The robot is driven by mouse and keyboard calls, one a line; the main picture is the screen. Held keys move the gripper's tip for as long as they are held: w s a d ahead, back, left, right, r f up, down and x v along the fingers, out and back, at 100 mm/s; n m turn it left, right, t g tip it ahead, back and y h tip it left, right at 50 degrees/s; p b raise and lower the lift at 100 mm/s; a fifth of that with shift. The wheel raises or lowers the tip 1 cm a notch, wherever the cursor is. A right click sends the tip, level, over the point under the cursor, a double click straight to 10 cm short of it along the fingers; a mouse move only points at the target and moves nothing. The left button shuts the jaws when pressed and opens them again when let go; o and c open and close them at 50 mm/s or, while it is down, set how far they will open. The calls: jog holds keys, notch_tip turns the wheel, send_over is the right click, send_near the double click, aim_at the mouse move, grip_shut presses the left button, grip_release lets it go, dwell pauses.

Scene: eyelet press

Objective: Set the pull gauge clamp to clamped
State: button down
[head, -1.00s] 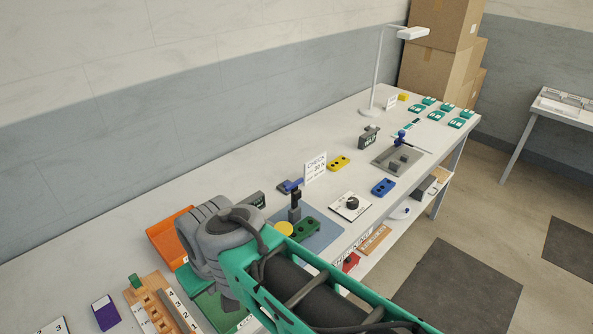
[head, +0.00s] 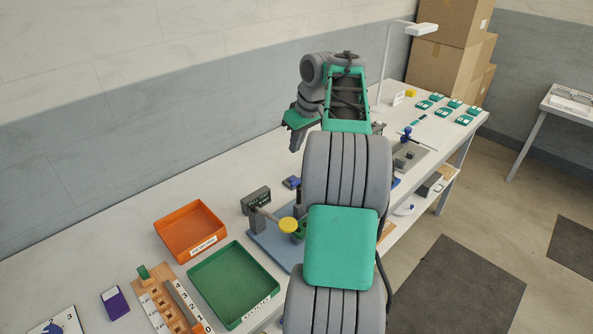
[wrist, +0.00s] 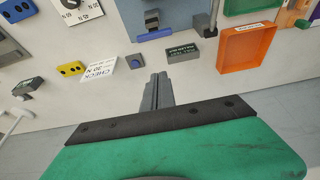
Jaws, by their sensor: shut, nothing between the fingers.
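The pull gauge stands on a blue-grey base plate (head: 262,238). It has a dark post with a blue lever bar (wrist: 154,35) across its end in the wrist view; I take this as the clamp. In the head view my arm covers most of it, and I cannot tell its setting. A dark labelled block (head: 257,197) and a yellow disc (head: 288,225) show beside it; the block also shows in the wrist view (wrist: 180,53). My gripper (head: 297,148) is shut and empty above the bench behind the gauge. In the wrist view its fingertips (wrist: 159,75) appear apart from the lever.
An orange tray (head: 190,231) and a green tray (head: 233,284) lie left of the gauge. A white check sign (wrist: 101,69) and a small blue-topped block (wrist: 138,62) stand near my fingers. A lamp (head: 387,70) stands farther along.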

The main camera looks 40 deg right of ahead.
jog(key=shift+a, duration=0.15)
jog(key=x, duration=1)
jog(key=s, duration=0.3)
jog(key=shift+s+p, duration=0.4)
